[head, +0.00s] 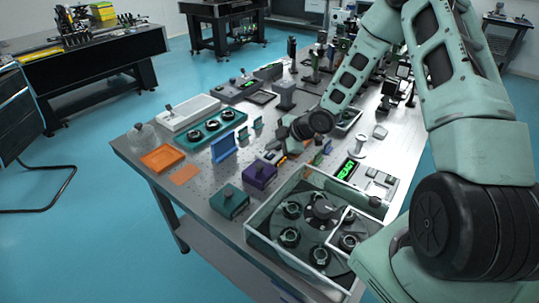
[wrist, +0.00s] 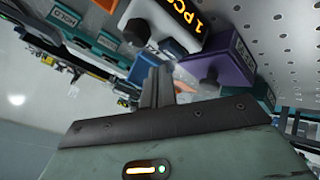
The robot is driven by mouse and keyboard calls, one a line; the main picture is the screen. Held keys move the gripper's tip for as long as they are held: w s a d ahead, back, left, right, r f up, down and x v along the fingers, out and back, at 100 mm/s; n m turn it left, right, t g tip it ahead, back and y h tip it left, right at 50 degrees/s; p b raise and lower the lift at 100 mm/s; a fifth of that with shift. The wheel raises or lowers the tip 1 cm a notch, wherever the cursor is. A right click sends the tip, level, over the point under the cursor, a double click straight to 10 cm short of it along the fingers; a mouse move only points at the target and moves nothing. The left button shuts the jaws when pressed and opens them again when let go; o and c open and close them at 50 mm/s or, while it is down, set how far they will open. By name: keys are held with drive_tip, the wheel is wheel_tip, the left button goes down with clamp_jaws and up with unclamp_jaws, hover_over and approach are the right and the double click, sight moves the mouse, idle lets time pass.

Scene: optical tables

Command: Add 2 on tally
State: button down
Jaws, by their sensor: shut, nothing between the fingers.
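A small counter box (wrist: 160,30) with an orange display reading "1 PC…", cut off by the frame edge, shows at the top of the wrist view. A dark round button (wrist: 136,33) is on its near side. In the head view its orange display (head: 281,159) shows in part beneath my wrist. My gripper (wrist: 158,76) is shut and empty, with its fingertips below the button in the wrist view; I cannot tell whether they touch anything. In the head view my gripper (head: 274,143) is low over the table, beside the counter.
A purple box (head: 260,174) with a dark knob stands close by, also in the wrist view (wrist: 228,62). A teal box (head: 230,201), a blue stand (head: 223,147), a green-display device (head: 350,170) and a walled tray (head: 270,255) crowd the perforated table.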

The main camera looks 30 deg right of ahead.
drive_tip(key=shift+f, duration=0.1)
drive_tip(key=shift+f+b, duration=0.35)
drive_tip(key=shift+f+b, duration=0.35)
drive_tip(key=shift+f, duration=0.05)
idle(0.6)
drive_tip(key=shift+r, duration=0.15)
drive_tip(key=shift+r+p, duration=0.7)
drive_tip(key=shift+p, duration=0.05)
wheel_tip(320, 180, up, 5)
drive_tip(key=p, duration=0.4)
idle(0.9)
